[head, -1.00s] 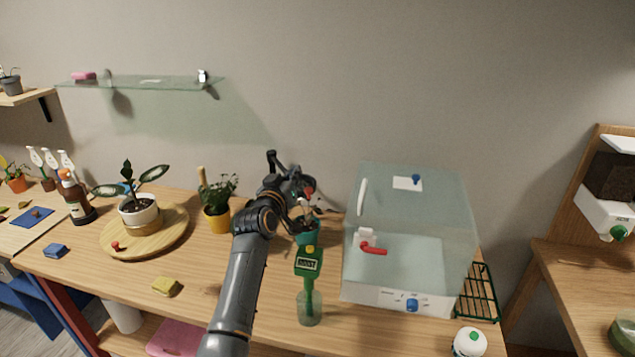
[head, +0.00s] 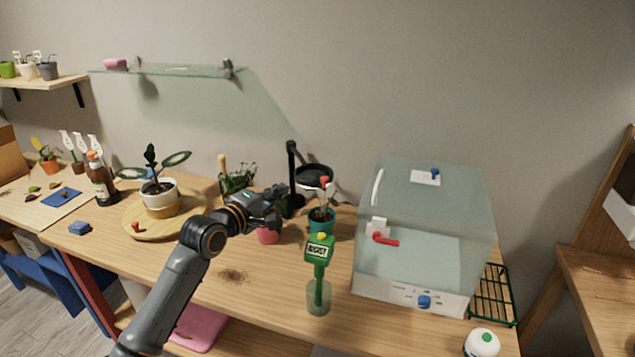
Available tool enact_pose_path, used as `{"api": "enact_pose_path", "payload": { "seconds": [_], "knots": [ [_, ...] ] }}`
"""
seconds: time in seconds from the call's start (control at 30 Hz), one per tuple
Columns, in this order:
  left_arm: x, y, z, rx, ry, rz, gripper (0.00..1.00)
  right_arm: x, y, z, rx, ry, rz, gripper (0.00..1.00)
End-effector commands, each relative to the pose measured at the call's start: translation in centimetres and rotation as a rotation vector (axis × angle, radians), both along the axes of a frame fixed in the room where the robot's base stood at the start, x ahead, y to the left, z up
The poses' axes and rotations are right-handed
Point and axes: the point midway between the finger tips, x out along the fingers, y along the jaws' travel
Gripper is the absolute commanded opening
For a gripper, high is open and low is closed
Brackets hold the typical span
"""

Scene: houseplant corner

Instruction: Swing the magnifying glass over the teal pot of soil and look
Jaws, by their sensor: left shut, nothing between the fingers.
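The magnifying glass (head: 313,177) is a black-rimmed round lens on a dark upright stand (head: 292,172) at the back of the table. The teal pot (head: 320,229) holds dark soil and a small plant. The lens shows just above and behind the pot's plant in the picture; I cannot tell whether it is directly over the soil. A small red part shows at the lens's front edge. My left gripper (head: 277,208) is shut and empty, left of the teal pot and below the lens. It partly covers a pink pot (head: 268,236). My right gripper is out of view.
A green moisture meter (head: 319,250) stands in a clear cup before the teal pot. A glass cabinet (head: 424,240) stands to the right. A potted plant on a round wooden board (head: 188,224) is at left. A dark soil patch (head: 232,275) lies on bare tabletop.

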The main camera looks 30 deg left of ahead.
Motion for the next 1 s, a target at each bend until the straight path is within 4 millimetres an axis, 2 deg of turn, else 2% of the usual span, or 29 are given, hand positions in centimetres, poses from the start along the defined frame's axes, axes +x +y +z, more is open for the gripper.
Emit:
{"api": "enact_pose_path", "payload": {
  "seconds": [0.1, 0.3, 0.4, 0.63, 1.0],
  "knots": [
    [2.7, 0.1, 0.1, 0.0, 0.0, 0.001, 0.0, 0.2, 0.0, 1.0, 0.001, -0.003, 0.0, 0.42],
    [6.8, 0.1, -0.5, 0.001, 0.0, 0.001, 0.0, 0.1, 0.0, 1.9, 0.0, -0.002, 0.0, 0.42],
    [8.0, -1.2, -0.8, -0.001, 0.001, -0.001, 0.0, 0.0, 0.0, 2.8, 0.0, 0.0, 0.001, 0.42],
    [9.3, -2.5, -1.3, 0.001, 0.0, 0.001, 0.0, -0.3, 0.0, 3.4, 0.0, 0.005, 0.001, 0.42],
    [9.5, -2.7, -1.5, 0.002, 0.0, 0.001, 0.0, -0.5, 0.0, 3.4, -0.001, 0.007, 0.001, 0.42]
  ]
}}
